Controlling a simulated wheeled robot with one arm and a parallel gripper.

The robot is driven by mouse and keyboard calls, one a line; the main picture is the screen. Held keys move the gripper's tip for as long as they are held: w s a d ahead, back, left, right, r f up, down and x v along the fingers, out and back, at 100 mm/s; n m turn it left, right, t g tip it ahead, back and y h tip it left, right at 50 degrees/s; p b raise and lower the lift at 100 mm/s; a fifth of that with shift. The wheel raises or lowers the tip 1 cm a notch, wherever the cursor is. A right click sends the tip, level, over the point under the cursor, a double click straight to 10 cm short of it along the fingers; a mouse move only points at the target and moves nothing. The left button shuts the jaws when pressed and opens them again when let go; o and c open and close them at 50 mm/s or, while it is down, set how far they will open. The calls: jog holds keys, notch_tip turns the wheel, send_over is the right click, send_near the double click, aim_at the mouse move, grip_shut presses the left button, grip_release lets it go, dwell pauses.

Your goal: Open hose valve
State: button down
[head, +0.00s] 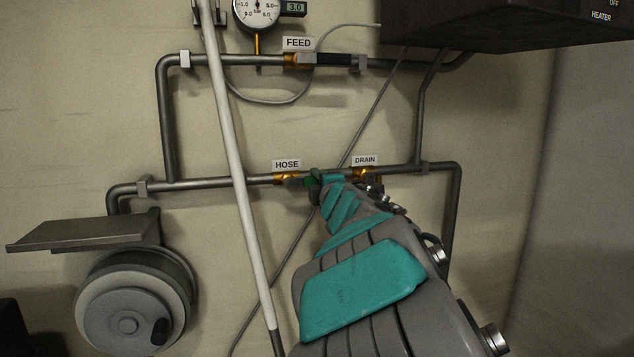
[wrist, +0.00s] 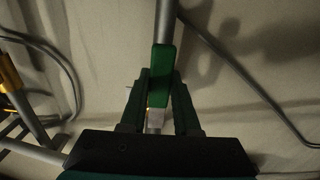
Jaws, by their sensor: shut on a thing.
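The hose valve (head: 287,178) is a brass body on the lower horizontal pipe, under the HOSE label (head: 286,164). Its green handle (head: 310,182) shows just right of the body, mostly hidden by my gripper (head: 318,183). In the wrist view the green handle (wrist: 161,74) stands between the two dark green fingers of my gripper (wrist: 160,82), which are shut on it. The handle looks roughly in line with the pipe behind it. A pale metal part (wrist: 154,120) shows below the handle.
The drain valve (head: 363,174) is close on the right, beside my arm. A white pole (head: 238,170) crosses in front of the pipes on the left. The feed valve (head: 300,60) and a gauge (head: 257,12) are above. A hose reel (head: 128,315) is lower left.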

jog(key=shift+a+r, duration=0.1)
jog(key=c, duration=0.6)
grip_release()
jog(key=shift+c, duration=0.2)
jog(key=shift+s, duration=0.1)
